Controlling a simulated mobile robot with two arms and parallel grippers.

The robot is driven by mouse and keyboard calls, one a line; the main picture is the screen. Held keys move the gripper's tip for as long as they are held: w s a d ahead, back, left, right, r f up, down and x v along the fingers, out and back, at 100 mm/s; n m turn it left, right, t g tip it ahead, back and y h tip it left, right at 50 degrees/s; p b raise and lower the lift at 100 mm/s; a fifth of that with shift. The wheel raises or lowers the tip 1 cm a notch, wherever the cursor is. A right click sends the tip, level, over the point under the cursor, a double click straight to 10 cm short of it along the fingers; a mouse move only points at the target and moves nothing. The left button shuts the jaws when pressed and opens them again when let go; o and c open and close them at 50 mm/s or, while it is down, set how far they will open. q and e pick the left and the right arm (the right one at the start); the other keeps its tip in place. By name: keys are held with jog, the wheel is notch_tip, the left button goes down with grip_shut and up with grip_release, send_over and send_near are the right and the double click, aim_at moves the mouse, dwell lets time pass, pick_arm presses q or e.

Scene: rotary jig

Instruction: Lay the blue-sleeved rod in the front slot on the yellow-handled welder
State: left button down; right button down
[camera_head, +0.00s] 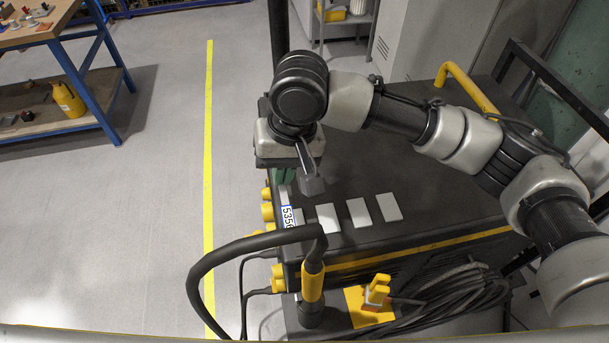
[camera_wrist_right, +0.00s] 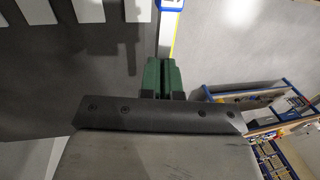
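The welder (camera_head: 440,175) is a dark box with a yellow handle (camera_head: 465,85) at its back. My right gripper (camera_head: 284,176) is over the left edge of its top. Its green fingers (camera_wrist_right: 162,78) look closed together in the wrist view. A narrow strip with a white and blue sleeve runs out from them; I take it for the blue-sleeved rod (camera_wrist_right: 168,28). Its sleeve, marked 5356 (camera_head: 287,216), also shows in the head view at the welder's left edge. The fingers hide the gripped part. I cannot make out the front slot. My left gripper is out of view.
Several pale plates (camera_head: 358,212) lie in a row on the welder top. A black hose with a yellow collar (camera_head: 313,282) arches in front. A yellow switch (camera_head: 377,290) and coiled cables (camera_head: 450,300) are nearby. A blue workbench (camera_head: 75,60) stands back left; the floor between is clear.

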jog(key=w+d+f, duration=0.2)
jog(key=w, duration=0.1)
jog(key=w+d+f, duration=0.1)
jog(key=shift+w+d+f+p, duration=0.25)
jog(key=shift+w+d+p, duration=0.05)
jog(key=shift+f, duration=0.2)
jog(key=shift+f+p, duration=0.35)
jog(key=shift+f, duration=1.55)
jog(key=shift+f, duration=0.1)
jog(key=c, duration=1.4)
grip_release()
jog(key=shift+o, duration=0.2)
notch_tip(320, 180, up, 12)
jog(key=d, duration=0.2)
jog(key=shift+w+d+b, duration=0.2)
jog(key=shift+w+b, duration=0.05)
jog(key=shift+b, duration=0.2)
